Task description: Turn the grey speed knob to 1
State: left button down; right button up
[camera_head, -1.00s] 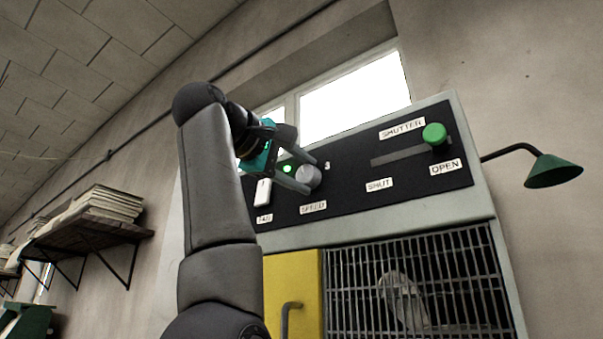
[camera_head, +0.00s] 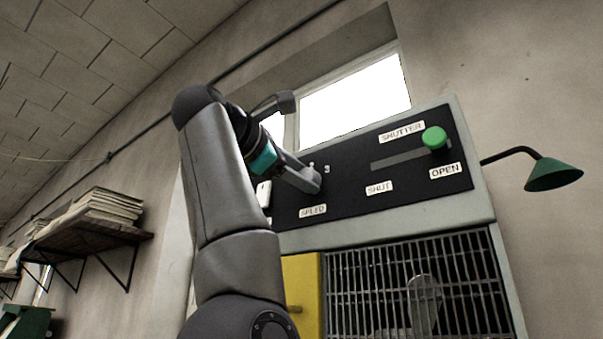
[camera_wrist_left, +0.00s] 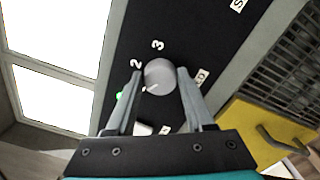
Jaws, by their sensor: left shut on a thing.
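The grey speed knob (camera_wrist_left: 162,70) sits on the black panel between the two fingers of my left gripper (camera_wrist_left: 160,76) in the left wrist view. The fingers are shut on its sides. A pale mark on the knob points to the lower left, towards one finger. The numbers 2 (camera_wrist_left: 137,64) and 3 (camera_wrist_left: 157,44) show beside it; no 1 can be read. In the head view a finger of my left gripper (camera_head: 311,180) covers the knob, above the SPEED label (camera_head: 313,211). My right gripper is in neither view.
A white switch (camera_head: 264,193) is close to the left of the gripper. The green shutter knob (camera_head: 434,138) is at the OPEN end of its slot. Below are a yellow door (camera_head: 303,275) and a wire grille (camera_head: 420,275). A green lamp (camera_head: 553,173) stands out right.

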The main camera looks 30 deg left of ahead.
pick_arm(q)
jog(key=shift+n, duration=0.3)
jog(key=shift+c, duration=1.4)
grip_release()
jog(key=shift+s, duration=0.1)
jog(key=s+a+b, duration=0.1)
jog(key=s+b, duration=0.3)
jog(key=s, duration=1.1)
jog(key=shift+a+b, duration=0.15)
jog(key=shift+b, duration=0.2)
